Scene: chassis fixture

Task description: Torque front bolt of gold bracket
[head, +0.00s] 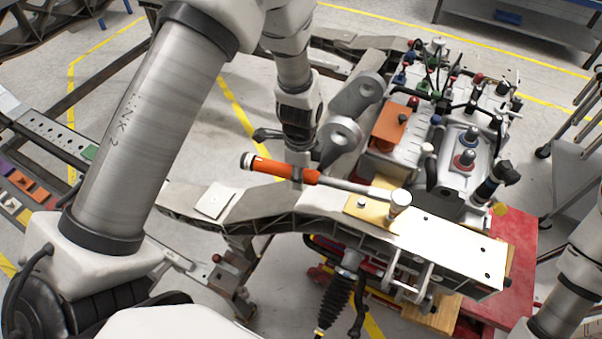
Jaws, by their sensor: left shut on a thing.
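A torque wrench (281,169) with an orange handle and a metal shaft lies across the picture. My left gripper (298,171) is shut on its handle from above. The wrench's head and socket (399,204) stand upright over the right part of the gold bracket (383,220). The socket hides what is under it, so I cannot tell if it sits on a bolt. Another bolt (361,204) shows uncovered on the bracket's left part. The bracket lies flat on the chassis rail (290,208). My right gripper is out of view.
A white plate (455,248) covers the rail's right end. An engine-like assembly (465,130) with hoses and coloured caps stands behind the bracket. An orange block (390,128) sits at its left. A red surface (515,245) lies to the right. A small pale plate (215,202) rests on the rail's left part.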

